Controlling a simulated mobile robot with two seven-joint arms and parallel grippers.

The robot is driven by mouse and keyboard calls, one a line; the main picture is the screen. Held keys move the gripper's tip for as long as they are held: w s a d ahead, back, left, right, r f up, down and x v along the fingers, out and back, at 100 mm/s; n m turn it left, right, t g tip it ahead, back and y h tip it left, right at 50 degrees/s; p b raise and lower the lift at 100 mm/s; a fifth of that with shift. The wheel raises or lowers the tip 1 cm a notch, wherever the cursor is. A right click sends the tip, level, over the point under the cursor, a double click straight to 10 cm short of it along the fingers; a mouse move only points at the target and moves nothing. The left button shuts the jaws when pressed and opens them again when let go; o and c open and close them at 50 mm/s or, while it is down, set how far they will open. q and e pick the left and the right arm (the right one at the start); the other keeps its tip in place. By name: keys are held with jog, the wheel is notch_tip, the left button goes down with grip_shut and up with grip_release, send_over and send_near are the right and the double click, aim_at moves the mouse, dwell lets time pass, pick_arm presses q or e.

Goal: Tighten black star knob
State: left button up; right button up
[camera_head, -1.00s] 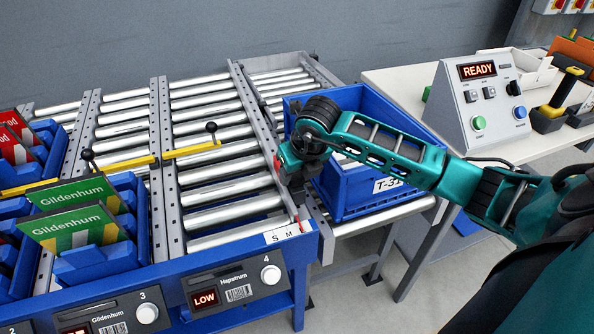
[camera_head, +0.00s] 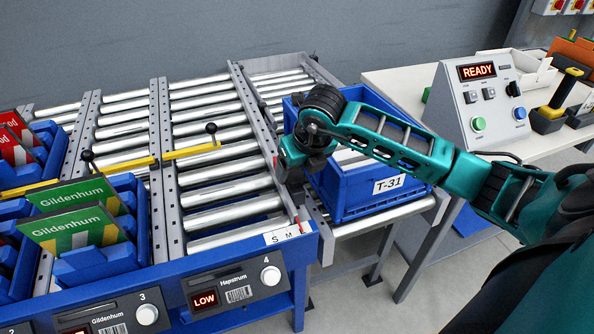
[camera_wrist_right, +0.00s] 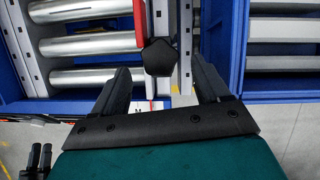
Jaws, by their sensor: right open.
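The black star knob (camera_wrist_right: 159,57) shows in the right wrist view as a dark, five-sided head at the end of a red bar, beside the grey rail. My right gripper (camera_wrist_right: 164,85) is open in that view, with one finger on each side. The knob lies just beyond and between the fingertips, and I see no contact. In the head view my right gripper (camera_head: 294,184) is over the right side rail of the roller lane, and the wrist hides the knob there.
A blue crate marked T-31 (camera_head: 352,208) stands right beside my right wrist. Roller lanes (camera_head: 225,187) with yellow levers (camera_head: 190,150) lie to the left. Blue bins with green cards (camera_head: 75,228) stand further left. A READY control box (camera_head: 482,105) is on the right table.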

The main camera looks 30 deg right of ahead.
pick_arm(q)
jog(key=shift+w+r, duration=0.1)
pick_arm(e)
jog(key=v, duration=1)
jog(key=shift+s, duration=0.1)
jog(key=n+g+y+b, duration=0.2)
jog(key=n+y+b, duration=0.2)
jog(key=n+b, duration=0.7)
send_near(296, 176)
jog(key=f, duration=0.2)
jog(key=w+a+f+n+p, duration=0.1)
jog(key=f, duration=0.2)
jog(key=a+f+n, duration=0.1)
jog(key=f, duration=0.1)
jog(key=shift+w+a+f, duration=0.2)
jog(key=shift+w+f, duration=0.1)
jog(key=shift+w, duration=0.1)
pick_arm(q)
notch_tip(296, 176, down, 7)
jog(key=d, duration=0.1)
jog(key=shift+w+d+h, duration=0.35)
jog(key=shift+w+h, duration=0.05)
pick_arm(e)
jog(key=c, duration=1)
